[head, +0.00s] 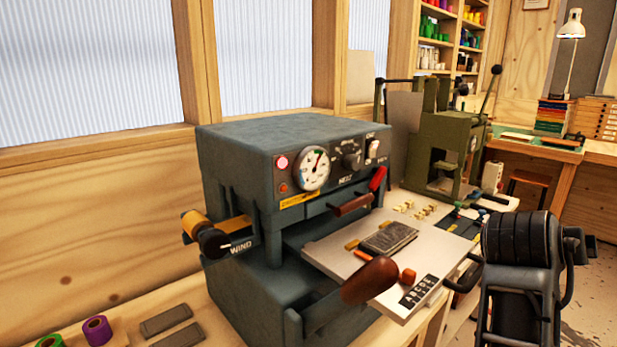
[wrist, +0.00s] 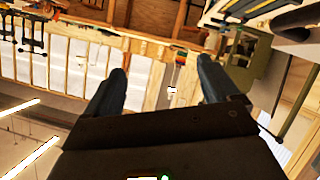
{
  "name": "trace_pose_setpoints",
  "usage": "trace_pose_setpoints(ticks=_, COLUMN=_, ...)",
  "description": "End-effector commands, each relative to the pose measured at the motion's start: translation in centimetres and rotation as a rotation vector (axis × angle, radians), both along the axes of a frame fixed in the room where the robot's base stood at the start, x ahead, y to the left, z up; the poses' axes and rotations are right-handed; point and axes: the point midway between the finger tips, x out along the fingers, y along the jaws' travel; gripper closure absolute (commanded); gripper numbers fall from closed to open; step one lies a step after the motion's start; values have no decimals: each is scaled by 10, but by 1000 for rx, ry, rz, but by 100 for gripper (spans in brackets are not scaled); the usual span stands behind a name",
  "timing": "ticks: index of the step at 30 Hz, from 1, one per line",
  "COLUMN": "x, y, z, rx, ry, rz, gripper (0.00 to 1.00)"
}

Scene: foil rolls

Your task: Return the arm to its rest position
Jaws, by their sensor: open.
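My gripper (wrist: 160,65) shows in the wrist view with its two dark fingers well apart and nothing between them. Beyond the fingers the room appears tilted, and no surface touches them. In the head view, dark parts of my own arm (head: 515,245) stand folded at the lower right, in front of the bench. The fingertips cannot be made out there. The arm is apart from the grey foil machine (head: 270,160).
The foil machine's pale tray (head: 330,240) juts forward with a dark block (head: 389,237) on it. A brown-handled lever (head: 370,280) sticks out in front. A green press (head: 445,140) stands behind. Purple (head: 97,330) and green (head: 50,341) rolls lie lower left. Open floor lies at right.

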Motion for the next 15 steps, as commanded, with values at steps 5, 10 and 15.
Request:
trace_pose_setpoints(ticks=5, x=-14, y=-6, z=-22, rx=-173, ry=-3, rz=152, gripper=11)
trace_pose_setpoints(ticks=10, x=-32, y=2, z=-48, rx=-284, ry=-5, rz=316, gripper=11)
trace_pose_setpoints(ticks=15, x=-60, y=22, z=-81, rx=-342, ry=-5, rz=488, gripper=11)
